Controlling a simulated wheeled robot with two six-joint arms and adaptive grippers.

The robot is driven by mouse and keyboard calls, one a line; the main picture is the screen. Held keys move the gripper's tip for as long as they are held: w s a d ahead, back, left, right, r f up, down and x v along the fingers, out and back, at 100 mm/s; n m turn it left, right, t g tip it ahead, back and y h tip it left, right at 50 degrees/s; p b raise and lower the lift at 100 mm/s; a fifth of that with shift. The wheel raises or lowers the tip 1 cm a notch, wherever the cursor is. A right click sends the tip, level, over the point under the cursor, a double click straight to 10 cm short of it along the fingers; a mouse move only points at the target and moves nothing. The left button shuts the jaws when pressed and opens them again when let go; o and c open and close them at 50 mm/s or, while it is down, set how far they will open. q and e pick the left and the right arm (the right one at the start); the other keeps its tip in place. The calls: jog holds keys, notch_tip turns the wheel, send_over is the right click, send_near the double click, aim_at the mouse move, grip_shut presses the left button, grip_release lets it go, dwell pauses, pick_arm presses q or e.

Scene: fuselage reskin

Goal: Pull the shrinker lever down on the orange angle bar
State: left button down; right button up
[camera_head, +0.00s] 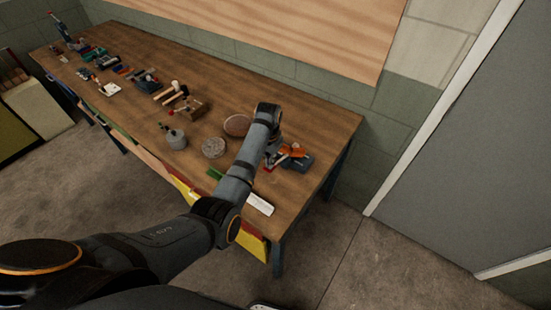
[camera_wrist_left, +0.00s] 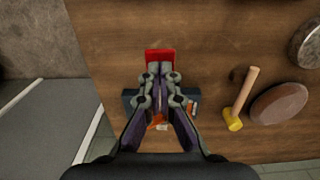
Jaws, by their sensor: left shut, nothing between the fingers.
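The shrinker (camera_head: 299,164) is a dark blue-grey tool near the right end of the workbench. The orange angle bar (camera_head: 294,150) lies at its top, and a red part, which I take for the lever's grip (camera_head: 268,168), shows on its left. My left gripper (camera_head: 275,154) is over the shrinker, pointing down. In the left wrist view the left gripper (camera_wrist_left: 160,72) is shut and empty, its tips at the near edge of the red grip (camera_wrist_left: 159,54). Whether they touch is unclear. The gripper hides most of the shrinker body (camera_wrist_left: 131,101) and the orange bar (camera_wrist_left: 157,125). My right gripper is out of view.
A yellow-headed mallet (camera_wrist_left: 238,103) and a brown rounded object (camera_wrist_left: 279,103) lie beside the shrinker in the wrist view. The workbench (camera_head: 325,125) holds a grey round block (camera_head: 214,148) and several tools further left. Bare wood surrounds the shrinker's right side.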

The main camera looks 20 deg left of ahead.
pick_arm(q)
jog(key=shift+r+p, duration=1.7)
jog(key=shift+r, duration=1.3)
